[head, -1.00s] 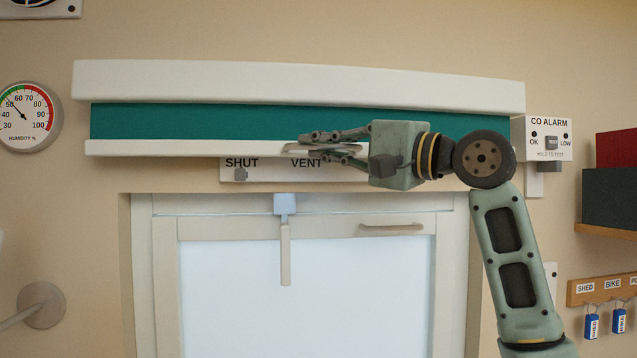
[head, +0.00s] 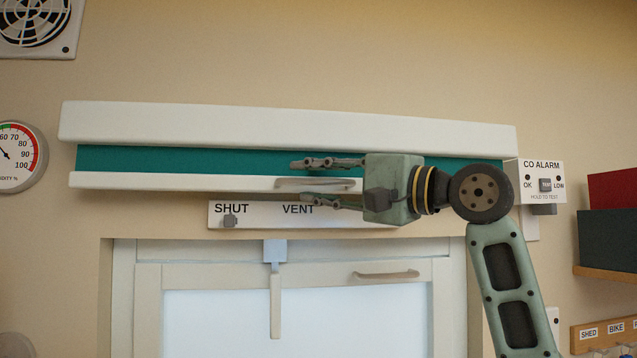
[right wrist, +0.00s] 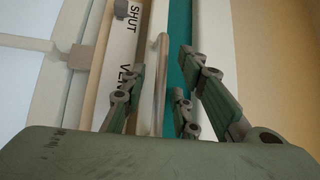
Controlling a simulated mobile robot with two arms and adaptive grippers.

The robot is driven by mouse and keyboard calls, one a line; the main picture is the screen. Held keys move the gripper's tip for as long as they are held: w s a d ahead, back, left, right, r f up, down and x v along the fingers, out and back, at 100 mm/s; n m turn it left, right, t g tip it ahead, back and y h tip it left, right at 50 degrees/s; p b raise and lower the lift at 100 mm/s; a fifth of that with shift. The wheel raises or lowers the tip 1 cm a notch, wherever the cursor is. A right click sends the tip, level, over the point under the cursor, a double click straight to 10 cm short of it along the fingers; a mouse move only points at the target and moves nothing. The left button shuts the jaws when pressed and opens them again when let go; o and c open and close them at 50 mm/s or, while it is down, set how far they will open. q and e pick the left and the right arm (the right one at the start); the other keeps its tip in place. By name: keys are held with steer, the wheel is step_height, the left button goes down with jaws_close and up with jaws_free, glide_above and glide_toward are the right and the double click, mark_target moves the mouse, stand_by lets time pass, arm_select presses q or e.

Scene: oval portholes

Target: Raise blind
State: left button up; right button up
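The blind is a teal strip (head: 170,160) showing between a white top housing (head: 280,125) and a white bottom bar (head: 140,182). A pale bar handle (head: 296,184) sits on the bottom bar. My right gripper (head: 300,186) is open, with one finger above the handle and one below. In the right wrist view the handle (right wrist: 160,75) runs between the spread fingers (right wrist: 153,80), with gaps on both sides. The gripper's palm and fingers hide part of the blind's right side. My left gripper is not in view.
Just below is a SHUT/VENT slider plate (head: 262,214), with its knob at SHUT. A window (head: 300,320) with a handle and a latch is underneath. A CO alarm (head: 541,182) sits right of the blind, close to my wrist. A humidity gauge (head: 15,160) hangs at left.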

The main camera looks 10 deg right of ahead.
steer(key=shift+s, duration=0.1)
steer(key=shift+s+d, duration=0.3)
steer(key=v, duration=1.1)
steer(key=shift+w+d+f, duration=0.1)
steer(key=shift+c, duration=0.5)
